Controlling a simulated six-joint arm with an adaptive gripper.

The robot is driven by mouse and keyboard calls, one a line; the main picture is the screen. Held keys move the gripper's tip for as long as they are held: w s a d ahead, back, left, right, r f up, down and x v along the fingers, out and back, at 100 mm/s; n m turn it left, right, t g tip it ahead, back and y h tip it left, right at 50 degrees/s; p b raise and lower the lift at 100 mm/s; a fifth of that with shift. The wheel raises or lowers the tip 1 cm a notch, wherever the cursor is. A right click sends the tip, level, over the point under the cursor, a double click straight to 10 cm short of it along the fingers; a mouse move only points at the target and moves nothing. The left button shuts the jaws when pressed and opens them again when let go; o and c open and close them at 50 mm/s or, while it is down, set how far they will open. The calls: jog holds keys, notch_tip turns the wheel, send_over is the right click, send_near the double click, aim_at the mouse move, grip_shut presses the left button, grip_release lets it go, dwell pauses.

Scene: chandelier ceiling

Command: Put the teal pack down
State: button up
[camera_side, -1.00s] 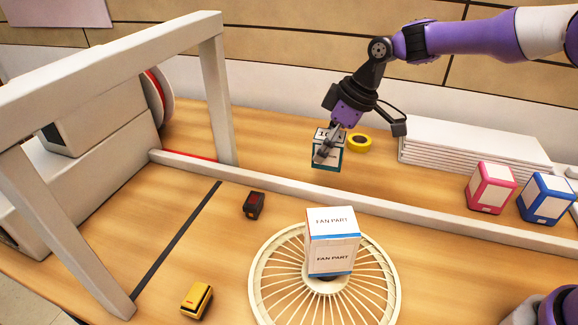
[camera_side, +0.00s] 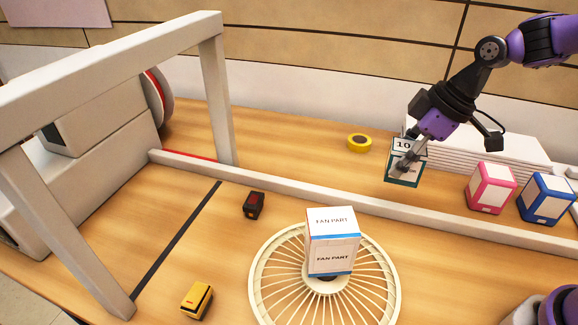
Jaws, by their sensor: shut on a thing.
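The teal pack (camera_side: 403,180) has white label faces, and the top one reads "10". It is behind the long white rail, left of the pink pack. My gripper (camera_side: 404,165) is shut on it from above and partly covers its front label. I cannot tell whether the pack's underside touches the table.
A pink pack (camera_side: 490,188) and a blue pack (camera_side: 546,198) stand to the right. White stacked sheets (camera_side: 470,146) lie behind. A yellow tape roll (camera_side: 359,143) sits left. A white rail (camera_side: 350,202) crosses in front, with a fan-part box (camera_side: 331,243) on a round fan grille (camera_side: 270,290) before it.

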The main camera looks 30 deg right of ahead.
jog(key=w+d+f, duration=0.1)
jog(key=d, duration=0.1)
jog(key=w+d+f, duration=0.1)
jog(key=d+f, duration=0.1)
jog(key=d, duration=0.1)
jog(key=w+d+f, duration=0.1)
jog(key=d+f, duration=0.1)
jog(key=d, duration=0.1)
jog(key=shift+w+f, duration=0.1)
jog(key=shift+w, duration=0.1)
jog(key=shift+d+f, duration=0.1)
jog(key=shift+f, duration=2)
jog(key=o, duration=1.2)
jog(key=shift+f, duration=0.15)
jog(key=shift+c, duration=0.2)
